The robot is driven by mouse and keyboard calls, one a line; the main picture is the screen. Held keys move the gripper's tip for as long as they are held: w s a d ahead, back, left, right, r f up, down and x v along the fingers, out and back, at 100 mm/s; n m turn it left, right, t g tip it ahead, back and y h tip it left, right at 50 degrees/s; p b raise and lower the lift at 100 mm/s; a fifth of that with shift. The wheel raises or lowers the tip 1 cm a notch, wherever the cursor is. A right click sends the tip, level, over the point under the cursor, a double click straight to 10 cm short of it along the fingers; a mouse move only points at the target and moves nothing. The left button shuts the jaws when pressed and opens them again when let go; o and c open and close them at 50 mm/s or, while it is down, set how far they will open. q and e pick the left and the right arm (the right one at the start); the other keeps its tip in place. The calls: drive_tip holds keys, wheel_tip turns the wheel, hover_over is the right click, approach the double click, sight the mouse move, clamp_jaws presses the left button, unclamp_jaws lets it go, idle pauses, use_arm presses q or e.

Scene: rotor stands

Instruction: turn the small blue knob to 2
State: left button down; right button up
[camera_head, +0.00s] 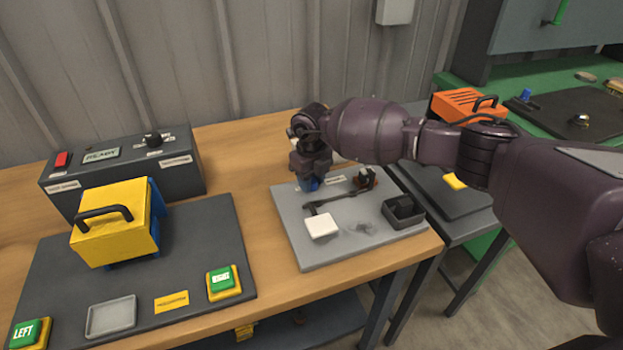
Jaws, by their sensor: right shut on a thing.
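The small blue knob (313,184) is at the back left of a grey plate (290,222) on the wooden table. Only a bit of its blue shows below my right gripper (311,180), which points down from above and is shut on it. The gripper and wrist hide most of the knob, and its setting cannot be read. A small pale label (335,180) lies just right of the knob, too small to read. My left gripper is not in view.
The grey plate also bears a white block (321,226), a dark lever (338,200) and an open dark box (403,212). A yellow handled case (115,228) and green buttons (221,281) stand on a dark mat at left. Behind is a control box (120,170).

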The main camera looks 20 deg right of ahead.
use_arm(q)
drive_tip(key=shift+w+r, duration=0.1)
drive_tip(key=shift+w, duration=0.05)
use_arm(e)
drive_tip(key=o, duration=0.8)
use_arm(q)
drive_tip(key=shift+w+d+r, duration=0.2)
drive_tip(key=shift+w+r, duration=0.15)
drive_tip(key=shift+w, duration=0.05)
use_arm(e)
drive_tip(key=shift+o, duration=0.6)
drive_tip(key=shift+r, duration=0.1)
use_arm(q)
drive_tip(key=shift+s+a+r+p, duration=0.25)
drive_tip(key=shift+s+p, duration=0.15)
drive_tip(key=shift+p, duration=0.3)
use_arm(e)
wheel_tip(320, 180, up, 11)
drive_tip(key=shift+f, duration=0.25)
